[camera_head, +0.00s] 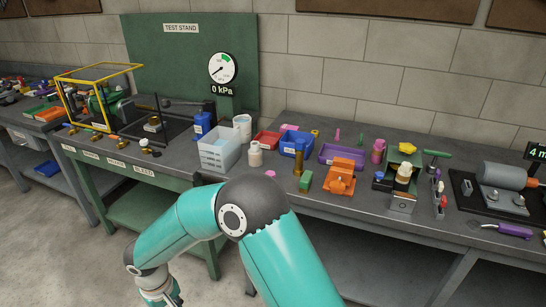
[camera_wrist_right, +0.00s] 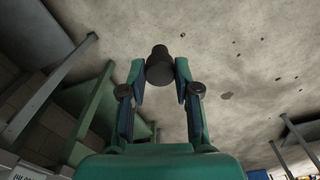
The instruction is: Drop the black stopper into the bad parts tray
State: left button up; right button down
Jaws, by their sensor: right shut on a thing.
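The black stopper (camera_wrist_right: 159,66) is pinched between the two fingertips of my right gripper (camera_wrist_right: 160,73) in the right wrist view, with bare floor behind it. In the head view my right arm reaches across to the left and down, and its gripper (camera_head: 163,296) is low in front of the benches, partly cut off by the bottom edge. The stopper cannot be made out there. A small red tray (camera_head: 262,146), a blue tray (camera_head: 286,151) with a label and a purple tray (camera_head: 328,160) stand on the bench. I cannot read which is the bad parts tray. My left gripper is not in view.
The test stand bench (camera_head: 120,168) is at left. Floor is clear around the gripper.

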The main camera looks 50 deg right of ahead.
aim_at(268, 140)
jog(key=u, duration=2.3)
jog(key=i, duration=0.05)
jog(key=z, duration=3.25)
